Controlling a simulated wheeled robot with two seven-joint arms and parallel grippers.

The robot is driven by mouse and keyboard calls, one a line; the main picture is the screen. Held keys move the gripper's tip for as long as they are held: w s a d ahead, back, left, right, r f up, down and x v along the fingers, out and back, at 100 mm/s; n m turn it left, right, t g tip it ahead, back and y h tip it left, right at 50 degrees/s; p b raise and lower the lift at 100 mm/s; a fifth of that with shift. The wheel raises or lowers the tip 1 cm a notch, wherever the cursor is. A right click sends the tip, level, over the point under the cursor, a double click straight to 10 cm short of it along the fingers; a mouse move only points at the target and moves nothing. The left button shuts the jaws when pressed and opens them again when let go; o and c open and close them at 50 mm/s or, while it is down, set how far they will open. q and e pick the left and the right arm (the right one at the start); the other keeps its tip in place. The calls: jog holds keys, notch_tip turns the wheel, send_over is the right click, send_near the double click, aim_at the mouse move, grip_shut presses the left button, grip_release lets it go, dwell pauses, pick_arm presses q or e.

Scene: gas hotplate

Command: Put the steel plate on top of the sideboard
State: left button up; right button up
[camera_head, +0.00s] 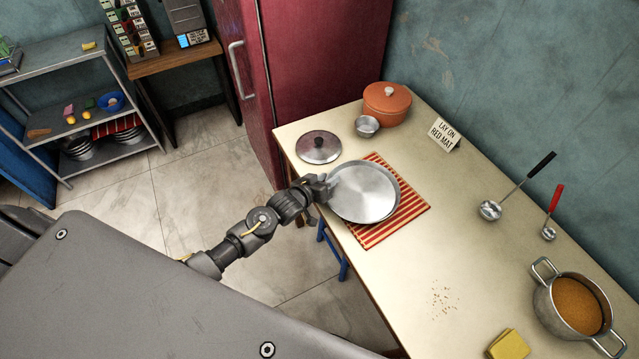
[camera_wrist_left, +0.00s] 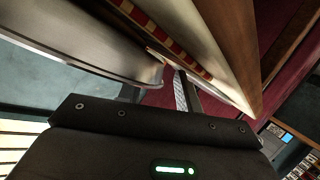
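The steel plate (camera_head: 366,190) is a round, shiny, shallow dish on the red striped mat (camera_head: 408,218), reaching past the mat's left side toward the table edge. My left gripper (camera_head: 328,187) is at the plate's left rim. In the left wrist view the plate (camera_wrist_left: 90,55) reaches in between my spread fingers (camera_wrist_left: 158,92); a gap shows beside the rim. Part of one finger is hidden by the plate. I cannot tell for certain which furniture is the sideboard; a grey shelf unit (camera_head: 55,68) stands at the upper left. My right gripper is not in view.
The cream table (camera_head: 475,215) also holds a steel lid (camera_head: 318,147), a small bowl (camera_head: 367,126), an orange pot (camera_head: 387,104), ladles, a soup pot (camera_head: 578,305) and a yellow sponge (camera_head: 509,345). A red cabinet (camera_head: 310,60) stands behind. Open floor (camera_head: 200,185) lies left of the table.

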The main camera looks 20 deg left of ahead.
pick_arm(q)
jog(key=b+v, duration=0.1)
jog(key=v, duration=0.9)
jog(key=shift+s+r, duration=0.25)
jog(key=shift+s, duration=0.05)
jog(key=shift+a, duration=0.15)
jog(key=s+a+f+g+y, duration=0.15)
jog(key=s+f, duration=0.35)
jog(key=f, duration=0.5)
jog(key=s+a+f+m+g+y, duration=0.1)
jog(key=s+a+f+g, duration=0.3)
jog(key=f, duration=0.6)
jog(key=s+d+f+g+y, duration=0.1)
jog(key=s+f, duration=0.5)
jog(key=f, duration=0.3)
jog(key=s+f+m+g, duration=0.1)
jog(key=s+f, duration=0.3)
jog(key=s, duration=0.5)
jog(key=s+f+m+g, duration=0.1)
jog(key=s+f+g, duration=0.1)
jog(key=s+f, duration=0.3)
jog(key=s+f+g, duration=0.2)
jog(key=s+f, duration=0.3)
jog(key=s, duration=0.8)
jog(key=shift+s+d+m, duration=0.15)
jog(key=shift+d+m, duration=0.05)
jog(key=shift+m, duration=0.2)
jog(key=shift+s+g, duration=0.3)
jog(key=shift+g, duration=0.05)
jog(key=shift+c, duration=0.5)
